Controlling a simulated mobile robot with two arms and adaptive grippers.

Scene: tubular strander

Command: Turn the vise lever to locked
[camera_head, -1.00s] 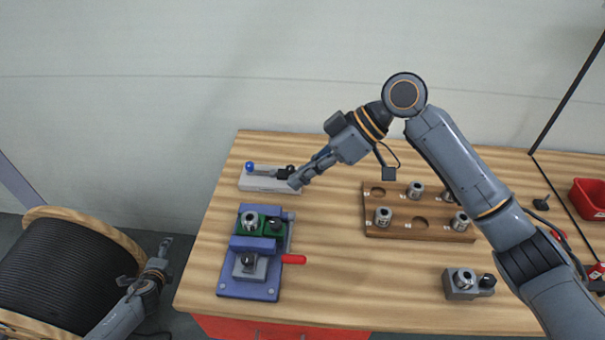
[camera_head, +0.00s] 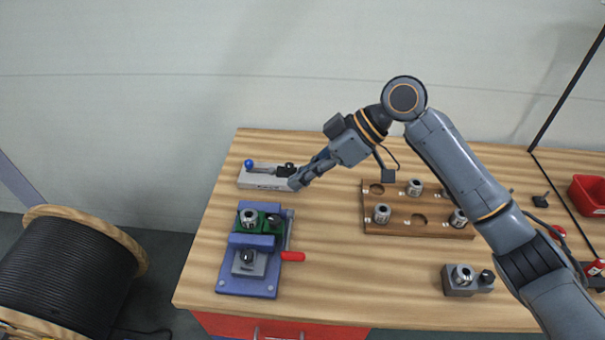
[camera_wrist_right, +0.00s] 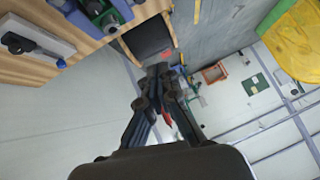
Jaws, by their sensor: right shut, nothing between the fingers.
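The blue vise (camera_head: 250,282) stands on the left part of the wooden bench. It holds a green block (camera_head: 262,227) with a metal round part (camera_head: 249,217) in it. My right gripper (camera_head: 295,183) is shut and empty, above the bench behind and right of the vise, apart from the lever. In the right wrist view its fingers (camera_wrist_right: 160,72) are together, and a part of the vise (camera_wrist_right: 75,12) shows at the upper left. My left gripper is out of view.
A grey fixture with a blue-knobbed lever (camera_head: 262,182) lies behind the vise, close to my right gripper. A wooden rack (camera_head: 400,228) with metal parts stands right of centre. A small grey block (camera_head: 458,290) is at front right. A cable reel (camera_head: 65,270) stands left of the bench.

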